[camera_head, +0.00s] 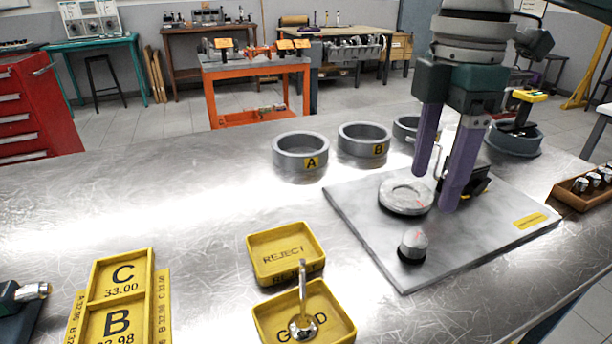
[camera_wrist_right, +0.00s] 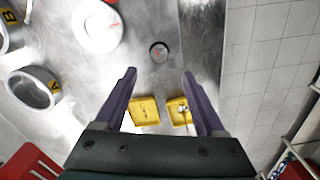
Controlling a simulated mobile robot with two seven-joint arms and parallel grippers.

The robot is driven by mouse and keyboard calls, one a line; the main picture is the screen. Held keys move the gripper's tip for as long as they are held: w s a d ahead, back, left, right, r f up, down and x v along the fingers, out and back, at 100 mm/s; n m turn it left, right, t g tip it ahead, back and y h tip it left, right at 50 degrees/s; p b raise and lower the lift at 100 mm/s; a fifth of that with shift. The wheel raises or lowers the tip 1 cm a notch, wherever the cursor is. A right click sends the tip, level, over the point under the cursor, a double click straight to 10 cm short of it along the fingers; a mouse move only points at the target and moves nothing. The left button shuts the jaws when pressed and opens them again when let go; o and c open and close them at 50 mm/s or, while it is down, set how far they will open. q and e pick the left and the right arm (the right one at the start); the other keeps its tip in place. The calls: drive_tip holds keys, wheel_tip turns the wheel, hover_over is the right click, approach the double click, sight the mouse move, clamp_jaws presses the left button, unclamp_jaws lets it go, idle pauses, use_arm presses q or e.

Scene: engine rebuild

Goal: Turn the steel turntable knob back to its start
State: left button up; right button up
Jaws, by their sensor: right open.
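The steel turntable knob (camera_head: 412,245) is a short grey cylinder with a red mark on top, standing on the front part of a grey plate (camera_head: 480,248). The round turntable (camera_head: 405,193) lies behind it on the same plate. My right gripper (camera_head: 434,190) points down above the plate with its purple fingers apart and nothing between them. In the right wrist view the knob (camera_wrist_right: 159,52) shows just beyond the open fingertips (camera_wrist_right: 159,72), apart from them, and the turntable (camera_wrist_right: 97,25) is at upper left. My left gripper is not in view.
Yellow REJECT (camera_head: 286,254) and GOOD (camera_head: 340,318) trays stand left of the plate; a valve stands in GOOD. Grey rings A (camera_head: 300,152) and B (camera_head: 363,141) sit behind. A wooden tray of parts (camera_head: 585,188) is at right. The bench's left middle is clear.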

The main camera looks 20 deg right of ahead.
sight(416, 239)
wheel_tip(416, 239, down, 10)
drive_tip(key=shift+r+b, duration=0.15)
drive_tip(key=shift+b, duration=0.45)
clamp_jaws()
idle(0.4)
